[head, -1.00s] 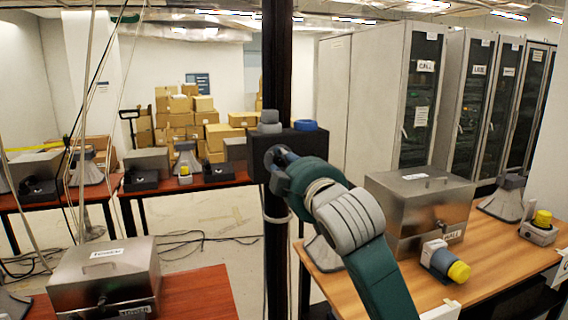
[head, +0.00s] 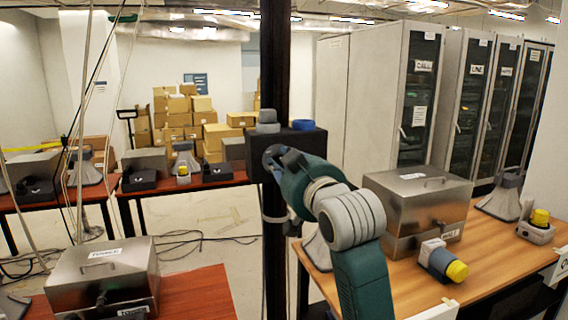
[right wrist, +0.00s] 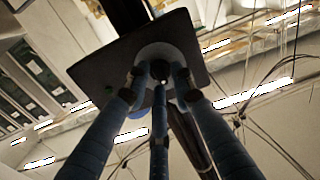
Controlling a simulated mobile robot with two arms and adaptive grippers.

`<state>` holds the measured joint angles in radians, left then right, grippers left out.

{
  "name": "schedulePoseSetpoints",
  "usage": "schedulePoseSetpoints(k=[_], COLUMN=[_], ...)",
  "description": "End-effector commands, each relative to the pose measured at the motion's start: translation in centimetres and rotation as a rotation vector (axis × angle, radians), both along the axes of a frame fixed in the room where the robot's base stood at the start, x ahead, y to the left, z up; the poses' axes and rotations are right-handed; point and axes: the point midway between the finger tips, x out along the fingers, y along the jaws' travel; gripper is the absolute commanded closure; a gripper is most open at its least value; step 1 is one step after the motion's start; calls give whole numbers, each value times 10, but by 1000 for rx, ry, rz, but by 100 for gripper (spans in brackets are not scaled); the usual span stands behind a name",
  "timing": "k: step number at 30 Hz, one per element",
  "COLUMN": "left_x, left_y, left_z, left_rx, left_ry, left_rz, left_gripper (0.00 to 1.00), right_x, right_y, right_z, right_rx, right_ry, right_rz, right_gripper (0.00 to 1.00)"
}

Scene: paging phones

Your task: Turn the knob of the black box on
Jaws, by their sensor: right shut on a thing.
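The black box (head: 312,142) is fixed to a dark vertical post. A grey round piece (head: 267,122) and a blue round piece (head: 303,125) sit on its top. My right gripper (head: 272,155) is at the box's front face. In the right wrist view the box (right wrist: 95,65) is a dark plate with a pale round knob (right wrist: 152,52) at its middle. The fingers of my right gripper (right wrist: 158,78) close around this knob, and they hide part of it. My left gripper is not in view.
A wooden table (head: 492,250) at the right holds a metal case (head: 415,200) and a yellow-capped device (head: 443,262). Another metal case (head: 103,275) stands on a red table at the left. Cables (head: 75,150) hang at the left.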

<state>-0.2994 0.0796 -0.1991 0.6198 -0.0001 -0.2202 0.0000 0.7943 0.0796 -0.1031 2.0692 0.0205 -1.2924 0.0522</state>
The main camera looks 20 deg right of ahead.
Motion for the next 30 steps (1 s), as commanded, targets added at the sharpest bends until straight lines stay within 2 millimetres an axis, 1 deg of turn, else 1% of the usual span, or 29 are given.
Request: schedulePoseSetpoints(k=[1,18,24,30], left_x=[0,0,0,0], left_y=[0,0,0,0], left_z=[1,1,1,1], left_rx=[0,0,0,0], left_ry=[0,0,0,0], left_rz=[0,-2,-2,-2], left_gripper=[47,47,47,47], right_x=[-2,-2,-2,-2], right_y=[1,-4,-5,-6], right_z=[8,10,9,9], right_rx=[49,574,716,811], right_ry=[-17,-3,2,5], right_rz=[4,2,1,1], right_gripper=[100,100,100,100])
